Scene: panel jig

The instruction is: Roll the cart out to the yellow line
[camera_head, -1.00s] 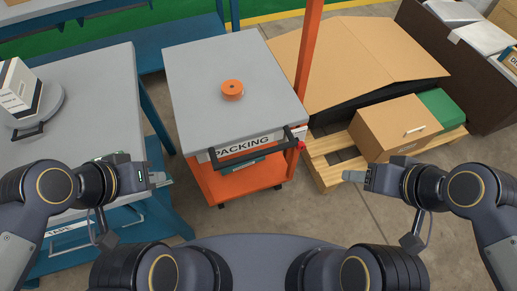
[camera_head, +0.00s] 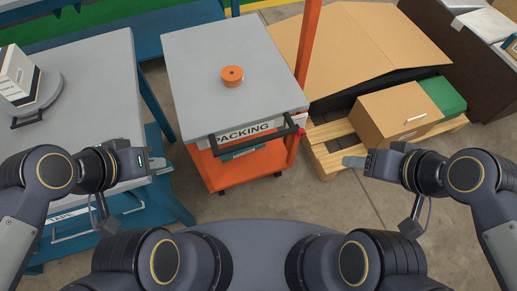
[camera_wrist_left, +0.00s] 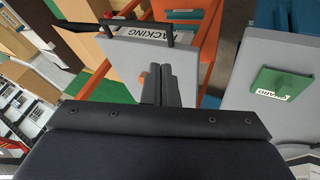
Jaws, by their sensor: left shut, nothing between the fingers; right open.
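The cart has a grey top (camera_head: 195,65), an orange frame and a label reading PACKING; an orange post rises beside it. Its black handle bar (camera_head: 255,138) faces me. An orange disc (camera_head: 232,76) lies on the top. The yellow line (camera_head: 283,12) runs along the floor at the far edge, partly hidden. My left gripper (camera_head: 163,164) is shut and empty, left of the handle and apart from it. My right gripper (camera_head: 350,161) is open and empty, right of the handle. The left wrist view shows the shut left fingers (camera_wrist_left: 160,82) in front of the cart top (camera_wrist_left: 118,60).
On the right, a pallet (camera_head: 325,160) carries cardboard boxes (camera_head: 400,110) and a green box (camera_head: 442,97). Bare floor (camera_head: 300,210) lies between cart and me.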

